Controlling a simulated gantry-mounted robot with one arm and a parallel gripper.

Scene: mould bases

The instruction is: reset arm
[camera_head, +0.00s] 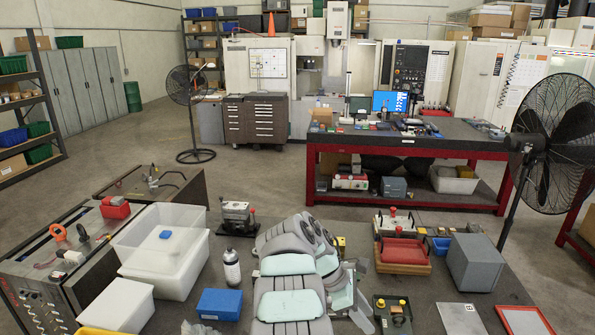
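My arm (290,285) shows at the bottom centre of the head view, folded close to my body over the dark worktable. It has grey rounded links with pale teal panels. Its links hide part of the tabletop behind them. I cannot make out my gripper's fingers, and nothing held shows.
A fan (555,130) stands right; a red bench (430,140) stands behind.

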